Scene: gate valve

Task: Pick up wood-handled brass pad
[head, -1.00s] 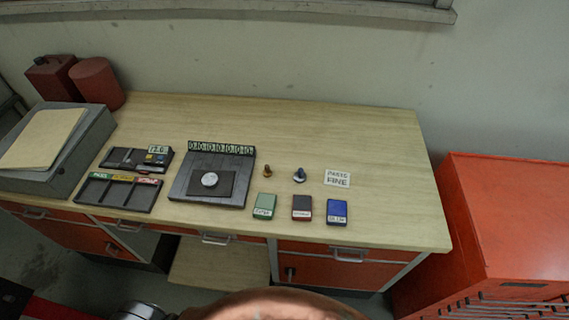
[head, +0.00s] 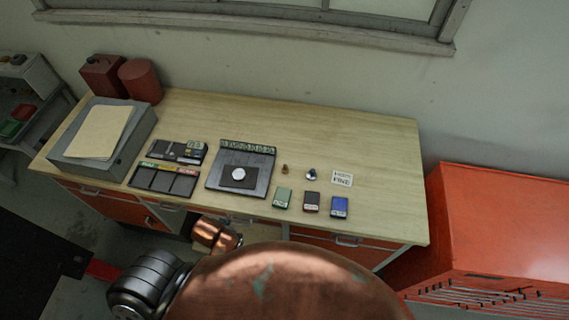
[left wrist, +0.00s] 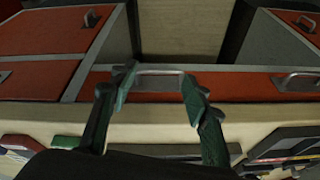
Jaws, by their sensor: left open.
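The wood-handled brass pad (head: 284,169) looks like a small brown upright piece on the workbench (head: 370,135), right of the black plate stand. The brass pad cannot be made out in that view. In the head view my left gripper's fingers are hidden. My right gripper is not in view.
A white label card (head: 342,179) lies to the right. The black plate stand (head: 258,185) and a compartment tray (head: 165,180) lie left. The bench's back and right are clear.

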